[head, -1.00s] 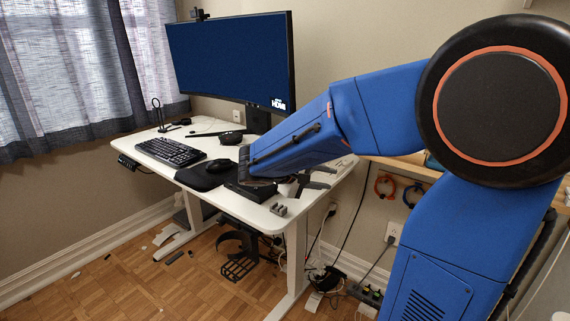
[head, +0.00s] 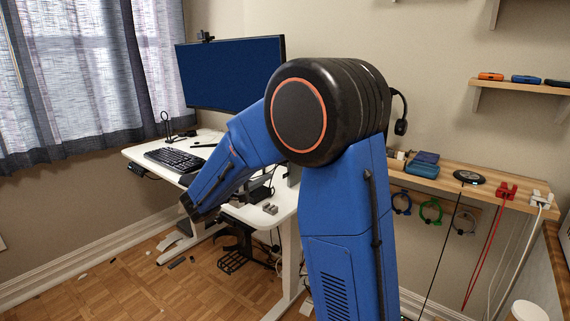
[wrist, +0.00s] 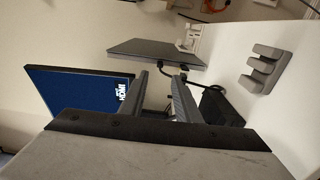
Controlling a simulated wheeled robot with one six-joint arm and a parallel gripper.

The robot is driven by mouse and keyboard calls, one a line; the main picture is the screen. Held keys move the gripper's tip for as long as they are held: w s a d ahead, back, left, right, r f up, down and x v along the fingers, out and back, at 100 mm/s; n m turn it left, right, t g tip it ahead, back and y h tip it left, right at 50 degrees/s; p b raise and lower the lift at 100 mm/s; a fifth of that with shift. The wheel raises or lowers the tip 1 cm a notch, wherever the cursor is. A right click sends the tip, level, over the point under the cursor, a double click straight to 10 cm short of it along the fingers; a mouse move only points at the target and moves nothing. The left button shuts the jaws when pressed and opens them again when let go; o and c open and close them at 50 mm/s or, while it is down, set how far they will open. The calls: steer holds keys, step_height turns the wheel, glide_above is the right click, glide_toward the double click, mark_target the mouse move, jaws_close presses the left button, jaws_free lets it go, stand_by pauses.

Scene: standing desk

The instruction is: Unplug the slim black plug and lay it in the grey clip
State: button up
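The grey clip (wrist: 265,68) is a notched block on the white desk, at the right of the wrist view. It also shows near the desk's front right corner in the head view (head: 270,208). My gripper (wrist: 160,74) has two dark fingers with a gap between them, and nothing is seen held. It is apart from the clip. A black box (wrist: 214,104) with a black cable (wrist: 188,76) lies beyond the fingers. I cannot pick out the slim black plug for certain.
The monitor (head: 232,72), keyboard (head: 174,159) and a wire stand (head: 167,126) are on the desk. A dark flat panel (wrist: 155,48) stands beyond my fingers. A wooden shelf (head: 455,182) with hanging cables is at the right.

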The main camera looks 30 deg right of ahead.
steer(key=shift+d, duration=0.15)
steer(key=x, duration=0.9)
stand_by(1.2)
jaws_close()
steer(key=v, duration=0.6)
stand_by(1.3)
stand_by(0.4)
